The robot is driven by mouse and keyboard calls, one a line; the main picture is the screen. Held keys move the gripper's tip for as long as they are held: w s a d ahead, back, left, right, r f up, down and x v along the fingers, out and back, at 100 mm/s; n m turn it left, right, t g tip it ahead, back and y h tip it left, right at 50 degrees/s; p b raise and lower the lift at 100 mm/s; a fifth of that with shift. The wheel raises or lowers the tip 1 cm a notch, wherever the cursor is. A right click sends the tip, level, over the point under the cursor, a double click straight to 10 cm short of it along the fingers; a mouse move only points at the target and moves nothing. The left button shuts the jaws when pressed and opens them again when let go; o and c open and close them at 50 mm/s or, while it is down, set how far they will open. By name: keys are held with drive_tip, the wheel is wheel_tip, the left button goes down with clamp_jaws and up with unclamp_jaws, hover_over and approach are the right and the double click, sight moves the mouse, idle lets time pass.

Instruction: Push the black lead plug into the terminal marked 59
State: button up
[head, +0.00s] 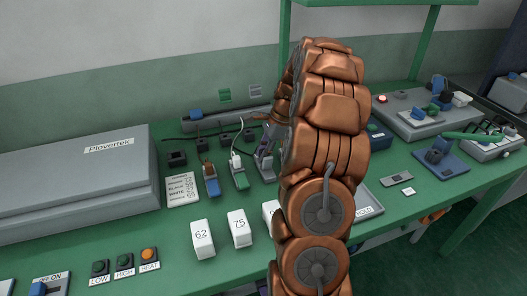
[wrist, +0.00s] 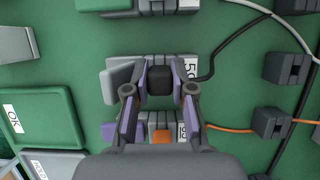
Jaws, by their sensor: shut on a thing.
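My gripper (wrist: 161,88) is shut on the black lead plug (wrist: 160,80), with one purple-lined finger on each side of it. The terminal marked 59 (wrist: 120,75) is a grey block directly under the plug; its white label (wrist: 190,69) shows just right of the fingers. The plug looks lined up over the terminal, but I cannot tell how deep it sits. A black lead (wrist: 208,77) runs from the plug's right side and curves to the upper right. In the head view my arm hides most of this; only part of my gripper (head: 266,140) shows.
A neighbouring terminal with an orange button (wrist: 162,136) and orange lead lies close below. Dark cable blocks (wrist: 285,68) stand to the right. In the head view, a grey Plovertek case (head: 75,185) is at left, and white boxes marked 62 (head: 202,240) and 75 (head: 239,229) stand in front.

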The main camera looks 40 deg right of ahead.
drive_tip(key=o, duration=1)
drive_tip(key=shift+f, duration=0.1)
drive_tip(key=shift+c, duration=0.2)
drive_tip(key=v, duration=1.2)
drive_tip(key=shift+d, duration=0.1)
drive_tip(key=s+a+r+n+g+p, duration=0.15)
drive_tip(key=a+n, duration=0.25)
drive_tip(key=a, duration=0.4)
drive_tip(key=s+a+r+n, duration=0.2)
drive_tip(key=a+n, duration=0.1)
drive_tip(key=a, duration=0.5)
drive_tip(key=s+a+r+n+g+p, duration=0.15)
drive_tip(key=a+n, duration=0.25)
drive_tip(key=a, duration=0.4)
drive_tip(key=s+a+f+n+h+p, duration=0.1)
drive_tip(key=s+a+n, duration=0.4)
drive_tip(key=s, duration=0.6)
drive_tip(key=s+a+f+n+h+p, duration=0.1)
drive_tip(key=s+a+n, duration=0.4)
drive_tip(key=s, duration=0.6)
drive_tip(key=shift+f+n+g+h, duration=0.3)
drive_tip(key=shift+f+n+h, duration=0.55)
drive_tip(key=shift+h, duration=0.15)
